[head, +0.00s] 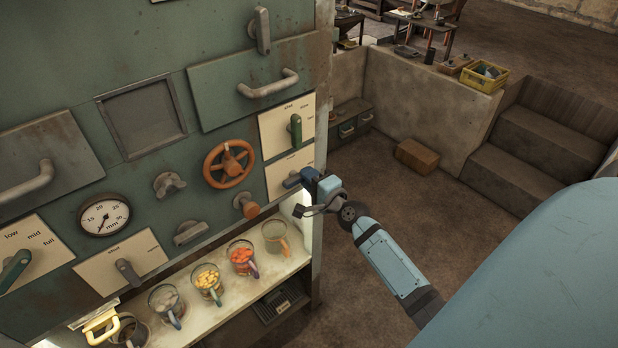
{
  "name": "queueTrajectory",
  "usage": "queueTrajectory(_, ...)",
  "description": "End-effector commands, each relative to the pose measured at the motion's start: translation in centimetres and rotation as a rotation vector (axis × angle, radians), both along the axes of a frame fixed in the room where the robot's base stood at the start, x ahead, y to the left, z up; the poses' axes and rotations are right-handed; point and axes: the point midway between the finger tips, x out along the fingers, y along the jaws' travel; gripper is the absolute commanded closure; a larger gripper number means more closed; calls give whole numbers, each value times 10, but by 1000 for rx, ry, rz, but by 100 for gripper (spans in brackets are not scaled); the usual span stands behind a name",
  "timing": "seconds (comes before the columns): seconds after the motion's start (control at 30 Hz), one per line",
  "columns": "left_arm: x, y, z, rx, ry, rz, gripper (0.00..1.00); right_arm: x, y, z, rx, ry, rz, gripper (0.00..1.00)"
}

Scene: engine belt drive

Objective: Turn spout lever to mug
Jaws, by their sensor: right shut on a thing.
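My right gripper (309,193) reaches the right edge of the green machine and is shut on the dark blue lever (293,182). The lever sits on a cream plate (279,180), and the gripper hides part of both. Glass mugs stand in a row on the shelf below: one with orange-red contents (241,255), one with yellow contents (207,280), one with greyish contents (166,300), and a light orange one (275,234) at the right end. Which spout the lever belongs to I cannot tell. My left gripper is not in view.
Above the blue lever is a green lever (296,129); an orange handwheel (229,164) and an orange knob (246,205) are to its left. A grey lever (128,271) and a gauge (104,215) sit farther left. The floor (380,185) right of the machine is mostly clear.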

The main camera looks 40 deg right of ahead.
Motion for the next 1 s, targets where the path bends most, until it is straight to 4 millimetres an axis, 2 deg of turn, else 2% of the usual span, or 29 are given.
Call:
queueTrajectory(0.07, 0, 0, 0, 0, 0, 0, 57, 0, 0, 1, 3, -2, -1, 100)
queueTrajectory(0.1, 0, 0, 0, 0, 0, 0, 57, 0, 0, 1, 3, -2, -1, 74)
queueTrajectory(0.2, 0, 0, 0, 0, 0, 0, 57, 0, 0, 1, 2, -1, 0, 53)
queueTrajectory(0.57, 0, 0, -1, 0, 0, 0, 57, -6, 0, -1, 1, 0, 0, 53)
queueTrajectory(0.67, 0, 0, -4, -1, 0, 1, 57, -19, 0, -2, 1, 1, 0, 53)
queueTrajectory(1.0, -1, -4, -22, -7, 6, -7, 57, -96, 0, -4, -1, 3, 1, 53)
